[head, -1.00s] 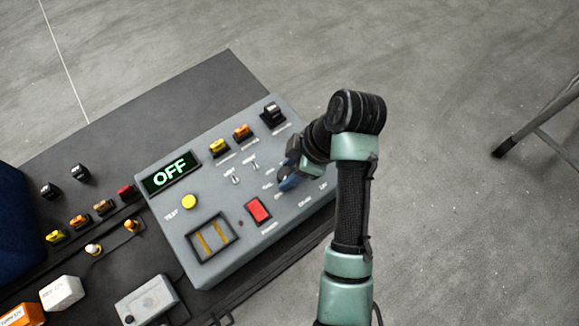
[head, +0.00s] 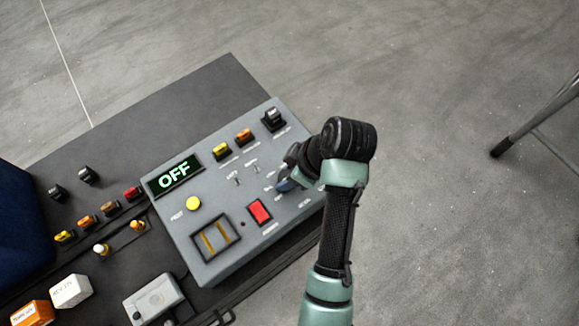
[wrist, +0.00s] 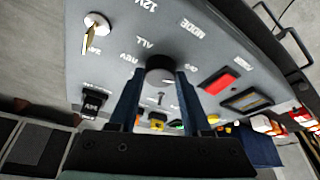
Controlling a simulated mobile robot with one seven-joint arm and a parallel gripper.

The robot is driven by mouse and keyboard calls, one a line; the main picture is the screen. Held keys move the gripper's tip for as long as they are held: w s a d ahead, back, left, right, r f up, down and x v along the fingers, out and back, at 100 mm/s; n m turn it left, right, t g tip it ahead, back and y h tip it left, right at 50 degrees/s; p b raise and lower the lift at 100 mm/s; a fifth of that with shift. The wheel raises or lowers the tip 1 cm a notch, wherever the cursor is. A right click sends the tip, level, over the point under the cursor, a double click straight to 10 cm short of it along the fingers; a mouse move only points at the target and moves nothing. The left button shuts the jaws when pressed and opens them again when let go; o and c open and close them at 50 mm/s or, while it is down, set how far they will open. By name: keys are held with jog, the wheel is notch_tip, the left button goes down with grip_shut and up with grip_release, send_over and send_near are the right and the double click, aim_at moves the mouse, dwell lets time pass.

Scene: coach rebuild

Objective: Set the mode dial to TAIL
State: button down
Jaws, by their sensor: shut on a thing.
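The grey control box (head: 185,240) stands on a dark bench, its display (head: 174,176) reading OFF. In the wrist view the dark round mode dial (wrist: 159,70) sits on the panel, with labels such as ALL, REV and MODE around it. My gripper (wrist: 157,78) is shut on the dial, one blue finger on each side. In the head view my gripper (head: 286,184) is at the right part of the panel, and my wrist and fingers hide the dial. The dial's pointer direction cannot be made out.
A red switch (head: 260,211) is close to my gripper; two small toggles (head: 255,169) are also nearby. A yellow TEST button (head: 193,203) is farther left.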

jog(key=m+p, duration=0.1)
jog(key=m, duration=0.1)
jog(key=m+t+h+p, duration=0.1)
jog(key=m+p, duration=0.1)
jog(key=shift+s+a+r, duration=0.1)
jog(key=shift+s+r, duration=0.05)
jog(key=shift+r, duration=0.05)
jog(key=shift+f+m+t+p, duration=0.1)
jog(key=shift+m+t+p, duration=0.3)
jog(key=shift+m+p, duration=0.45)
jog(key=shift+m+h, duration=0.3)
jog(key=shift+m, duration=0.05)
jog(key=shift+c, duration=1.8)
grip_release()
jog(key=b+v, duration=0.1)
jog(key=v, duration=1.2)
